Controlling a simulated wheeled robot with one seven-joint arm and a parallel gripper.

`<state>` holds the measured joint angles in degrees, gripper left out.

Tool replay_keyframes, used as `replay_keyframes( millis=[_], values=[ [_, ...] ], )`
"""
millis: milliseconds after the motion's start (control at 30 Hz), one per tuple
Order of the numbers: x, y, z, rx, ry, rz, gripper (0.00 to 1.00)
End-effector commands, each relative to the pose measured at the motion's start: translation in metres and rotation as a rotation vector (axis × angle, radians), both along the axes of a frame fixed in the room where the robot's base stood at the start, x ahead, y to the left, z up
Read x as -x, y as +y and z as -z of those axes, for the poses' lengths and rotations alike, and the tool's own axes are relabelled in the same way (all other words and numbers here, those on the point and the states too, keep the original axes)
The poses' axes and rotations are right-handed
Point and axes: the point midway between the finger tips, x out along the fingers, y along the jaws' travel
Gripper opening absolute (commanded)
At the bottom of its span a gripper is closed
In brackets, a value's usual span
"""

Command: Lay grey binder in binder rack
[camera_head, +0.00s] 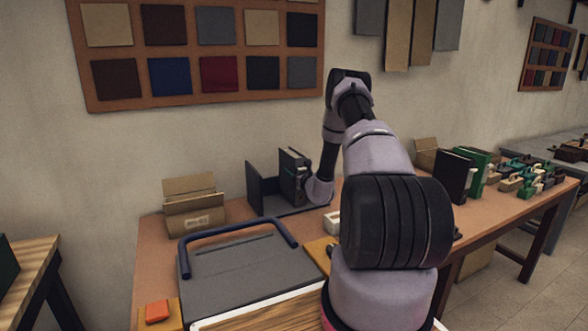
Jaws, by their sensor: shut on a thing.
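The binder rack (257,189) is a dark, open frame with an upright left side and a flat base, at the back of the table. A dark grey binder (289,177) stands upright over the rack's base, right of its left side. My gripper (304,174) is at the binder's right edge and shut on it. My arm's wrist hides part of the fingers and the rack's right end. I cannot tell whether the binder's lower edge touches the base.
An open cardboard box (194,207) stands left of the rack. A grey board with a blue handle (245,262) lies in front. Black and green binders (453,177) stand upright at right, beside several small clamps (525,178). My arm covers the middle of the table.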

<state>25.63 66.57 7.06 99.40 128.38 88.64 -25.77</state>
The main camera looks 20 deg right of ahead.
Motion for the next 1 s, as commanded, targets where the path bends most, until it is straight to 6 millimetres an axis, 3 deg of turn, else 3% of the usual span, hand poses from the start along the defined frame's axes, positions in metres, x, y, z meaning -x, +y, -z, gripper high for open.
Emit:
replay_keyframes(
  millis=[433, 467, 533, 567, 833, 1000],
  values=[
    [-0.001, 0.000, 0.003, 0.000, -0.002, 0.000, 0.00],
    [-0.001, 0.000, 0.003, 0.000, -0.002, 0.000, 0.69],
    [0.000, 0.000, 0.003, 0.000, -0.002, 0.000, 0.95],
    [0.000, 0.000, 0.003, 0.000, -0.002, 0.000, 1.00],
    [0.003, 0.000, 0.005, 0.000, 0.002, -0.001, 1.00],
    [0.024, -0.001, 0.005, -0.001, 0.003, 0.000, 1.00]
  ],
)
